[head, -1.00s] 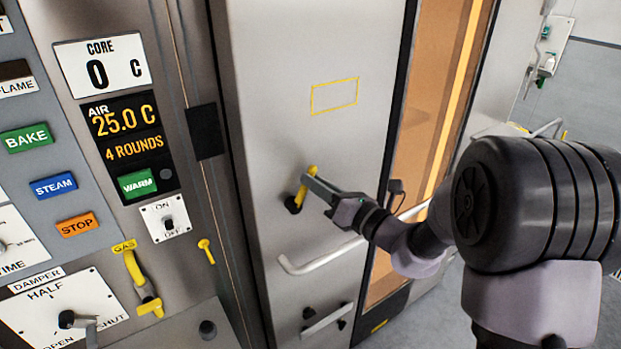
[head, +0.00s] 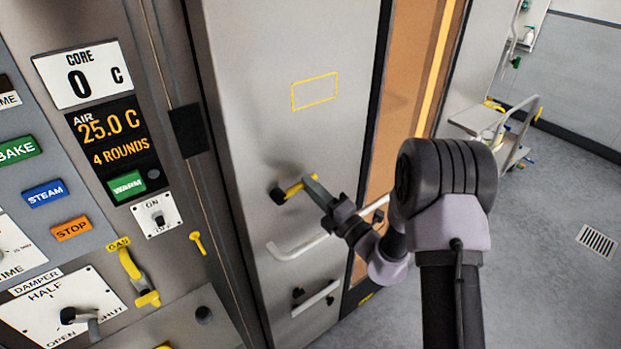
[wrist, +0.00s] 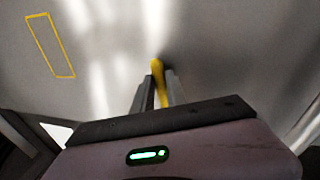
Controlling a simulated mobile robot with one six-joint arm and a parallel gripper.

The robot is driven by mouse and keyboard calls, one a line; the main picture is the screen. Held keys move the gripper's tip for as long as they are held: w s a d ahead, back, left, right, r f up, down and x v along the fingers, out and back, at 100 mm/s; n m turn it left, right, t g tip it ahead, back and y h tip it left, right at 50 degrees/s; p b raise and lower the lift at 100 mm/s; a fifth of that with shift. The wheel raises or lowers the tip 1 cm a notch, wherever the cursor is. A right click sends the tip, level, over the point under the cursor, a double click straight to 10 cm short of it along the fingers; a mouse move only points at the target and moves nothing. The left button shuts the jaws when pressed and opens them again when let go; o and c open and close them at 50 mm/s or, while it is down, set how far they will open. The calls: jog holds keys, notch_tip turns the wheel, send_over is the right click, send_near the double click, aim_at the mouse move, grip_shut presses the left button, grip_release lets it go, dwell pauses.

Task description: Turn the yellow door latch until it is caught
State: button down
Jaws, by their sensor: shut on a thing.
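The yellow door latch (head: 292,189) sits on the grey oven door (head: 262,130), on a dark round pivot (head: 277,195). The latch slants from the pivot up and to the right. My gripper (head: 311,183) is shut on its free end. In the wrist view the yellow latch (wrist: 157,68) runs between the two fingers of my gripper (wrist: 159,90). The fingers hide part of it.
A door handle (head: 300,244) lies below the latch, close under my wrist, with a lower bar (head: 318,305) beneath. The control panel (head: 60,215) with buttons and a yellow gas lever (head: 130,264) is at left. A cart (head: 500,125) stands at back right; the floor at right is clear.

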jog(key=shift+f+m+h+p, duration=0.4)
jog(key=shift+f+m, duration=0.3)
jog(key=shift+m, duration=0.6)
jog(key=shift+f, duration=0.1)
jog(key=c, duration=1.3)
grip_release()
jog(key=shift+c, duration=0.2)
jog(key=b+v, duration=0.2)
jog(key=v, duration=1.5)
jog(key=shift+f, duration=0.35)
jog(key=shift+s, duration=0.1)
